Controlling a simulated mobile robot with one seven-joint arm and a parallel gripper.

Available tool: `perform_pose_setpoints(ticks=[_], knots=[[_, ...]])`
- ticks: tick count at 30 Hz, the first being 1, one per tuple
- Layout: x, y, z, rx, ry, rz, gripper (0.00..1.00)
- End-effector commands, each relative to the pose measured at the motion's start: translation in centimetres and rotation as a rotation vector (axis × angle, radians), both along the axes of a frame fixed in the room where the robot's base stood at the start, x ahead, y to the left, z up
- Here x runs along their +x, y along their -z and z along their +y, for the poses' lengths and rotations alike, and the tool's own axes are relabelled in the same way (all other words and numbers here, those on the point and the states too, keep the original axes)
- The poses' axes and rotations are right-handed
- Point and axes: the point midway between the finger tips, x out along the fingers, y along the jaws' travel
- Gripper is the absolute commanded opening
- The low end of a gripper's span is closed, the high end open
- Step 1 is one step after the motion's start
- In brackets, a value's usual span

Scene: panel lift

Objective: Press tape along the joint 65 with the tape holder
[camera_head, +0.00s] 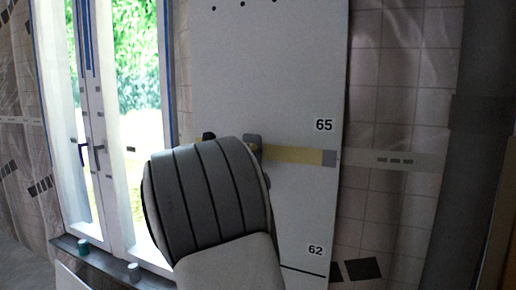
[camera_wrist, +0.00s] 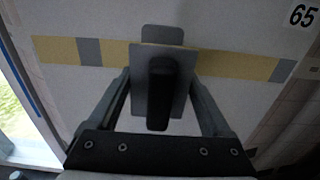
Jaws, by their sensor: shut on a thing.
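The panel (camera_head: 260,60) is a tall pale board with labels 65 (camera_head: 323,125) and 62 (camera_head: 316,249). A tan tape strip (camera_head: 295,154) runs across it below label 65, with a grey patch at its right end. In the wrist view the tape (camera_wrist: 220,65) shows on both sides of the tool, with grey patches near each end. My gripper (camera_wrist: 158,95) is shut on the tape holder (camera_wrist: 143,97), a grey plate with a dark handle. The holder overlaps the tape; whether it touches cannot be told. In the head view my arm hides most of the gripper.
A bright window (camera_head: 135,100) with a white frame stands left of the panel. Small cups (camera_head: 133,271) stand on its sill. A tiled wall (camera_head: 395,90) is to the right, with a dark upright (camera_head: 480,150) at the far right.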

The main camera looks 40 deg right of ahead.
Motion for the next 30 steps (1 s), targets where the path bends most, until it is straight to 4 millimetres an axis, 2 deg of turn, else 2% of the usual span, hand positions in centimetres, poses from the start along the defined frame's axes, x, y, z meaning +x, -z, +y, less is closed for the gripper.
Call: perform_pose_setpoints(ticks=[5,15,23,30], knots=[[0.9,-0.4,0.5,-0.002,0.0,-0.002,0.06],[4.4,-0.5,2.3,-0.003,0.0,-0.002,0.06],[5.4,-0.3,2.9,-0.002,0.001,-0.002,0.06],[7.7,-0.5,4.4,-0.003,0.0,-0.002,0.06]])
